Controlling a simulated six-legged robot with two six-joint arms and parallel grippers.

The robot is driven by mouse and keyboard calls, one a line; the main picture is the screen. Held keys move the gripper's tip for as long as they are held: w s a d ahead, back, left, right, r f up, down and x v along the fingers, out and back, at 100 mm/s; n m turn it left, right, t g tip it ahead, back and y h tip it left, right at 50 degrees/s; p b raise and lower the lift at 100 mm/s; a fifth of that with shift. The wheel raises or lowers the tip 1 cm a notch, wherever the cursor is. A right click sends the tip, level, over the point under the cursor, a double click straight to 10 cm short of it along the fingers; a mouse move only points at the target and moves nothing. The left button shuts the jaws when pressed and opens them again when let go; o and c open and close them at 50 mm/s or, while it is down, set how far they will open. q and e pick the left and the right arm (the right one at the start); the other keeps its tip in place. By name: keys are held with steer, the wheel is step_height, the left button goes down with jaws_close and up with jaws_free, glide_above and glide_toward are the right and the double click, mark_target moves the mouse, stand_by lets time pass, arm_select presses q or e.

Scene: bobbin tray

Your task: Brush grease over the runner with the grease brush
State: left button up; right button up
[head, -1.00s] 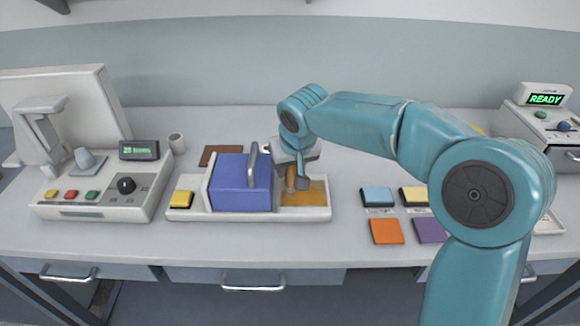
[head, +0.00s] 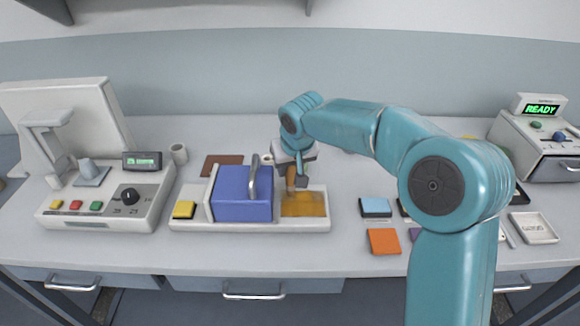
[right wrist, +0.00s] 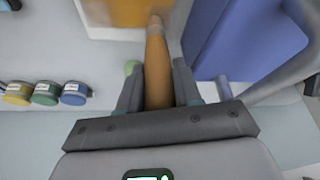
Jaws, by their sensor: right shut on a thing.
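A white tray (head: 275,227) sits mid-table. A blue block (head: 242,196) with a grey handle (head: 253,178) stands on it. To the block's right lies the amber-coated runner surface (head: 305,205). My right gripper (head: 291,172) is over this surface, shut on the orange-brown handle of the grease brush (head: 291,186). In the right wrist view the brush (right wrist: 157,72) sits between the fingers, its far end over the amber surface (right wrist: 125,12); contact is hard to tell. The blue block (right wrist: 245,40) is close on the right there. My left gripper is not in view.
A console with buttons and a dial (head: 105,205) stands left, a READY box (head: 545,140) far right. A brown plate (head: 222,165) lies behind the tray. Blue (head: 376,206) and orange (head: 384,241) squares lie right of it. Small pots (right wrist: 45,93) show in the wrist view.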

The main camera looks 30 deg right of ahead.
steer(key=shift+s+a+f+b, duration=0.15)
steer(key=shift+s+a+b, duration=0.2)
steer(key=shift+s+b, duration=0.25)
steer(key=shift+s+a+b, duration=0.45)
steer(key=shift+s+b, duration=0.1)
steer(key=shift+s, duration=0.1)
steer(key=shift+s+a+b, duration=0.35)
steer(key=shift+s+b, duration=0.05)
steer(key=shift+s, duration=0.2)
steer(key=shift+s+a+b, duration=0.15)
steer(key=shift+s+b, duration=0.1)
steer(key=shift+b, duration=0.1)
steer(key=shift+s+a, duration=0.25)
steer(key=shift+s, duration=0.15)
step_height(320, 180, up, 5)
steer(key=p, duration=0.3)
steer(key=shift+f, duration=0.1)
